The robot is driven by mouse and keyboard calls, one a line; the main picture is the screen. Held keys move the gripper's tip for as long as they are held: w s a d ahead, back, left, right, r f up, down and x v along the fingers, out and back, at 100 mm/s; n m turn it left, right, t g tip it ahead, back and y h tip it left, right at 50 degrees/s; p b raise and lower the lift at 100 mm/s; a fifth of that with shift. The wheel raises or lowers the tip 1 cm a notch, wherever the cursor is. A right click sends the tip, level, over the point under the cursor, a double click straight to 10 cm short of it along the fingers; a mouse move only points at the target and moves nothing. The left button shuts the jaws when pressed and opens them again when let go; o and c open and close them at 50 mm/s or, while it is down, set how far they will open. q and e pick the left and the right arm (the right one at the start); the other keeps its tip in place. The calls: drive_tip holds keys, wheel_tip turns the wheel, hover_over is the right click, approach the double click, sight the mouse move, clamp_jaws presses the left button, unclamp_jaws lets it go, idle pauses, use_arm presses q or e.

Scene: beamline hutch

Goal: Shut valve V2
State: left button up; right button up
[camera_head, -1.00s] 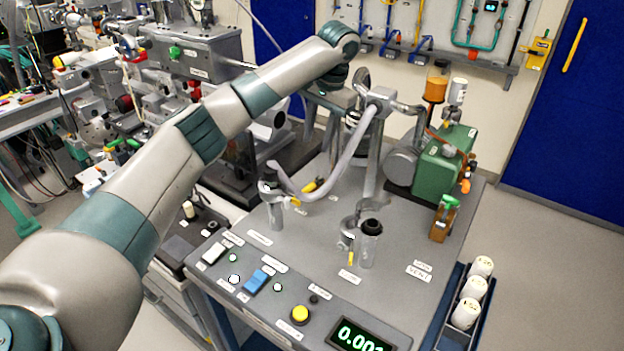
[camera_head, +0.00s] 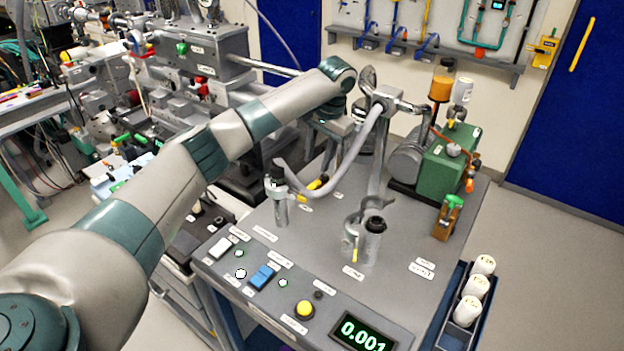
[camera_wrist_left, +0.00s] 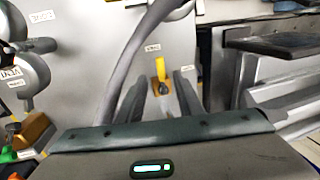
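A small valve with a yellow lever (camera_head: 318,183) sits on the grey bench top, behind the left upright metal fitting. I take it for V2, but its label is too small to read surely. In the left wrist view the yellow lever (camera_wrist_left: 160,69) stands upright just past and between my fingertips. My left gripper (camera_wrist_left: 160,92) is open, a finger on each side, with no clear contact. In the head view my left gripper (camera_head: 335,128) points down above the bench behind that lever; its fingertips are hidden. My right gripper is in neither view.
A curved grey hose (camera_head: 350,155) runs close beside the lever. Another fitting (camera_head: 372,240) with a yellow lever stands nearer the front. A green pump (camera_head: 450,158) and a green-handled valve (camera_head: 447,217) stand right. The front panel has buttons and a display (camera_head: 362,336) reading 0.001.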

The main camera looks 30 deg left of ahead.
sight(311, 186)
use_arm(q)
drive_tip(key=f, duration=0.3)
drive_tip(key=a+f+p, duration=0.1)
drive_tip(key=f, duration=0.2)
drive_tip(key=a+f+p, duration=0.1)
drive_tip(key=f, duration=0.2)
drive_tip(key=shift+w+f, duration=0.1)
drive_tip(key=shift+f, duration=0.1)
clamp_jaws()
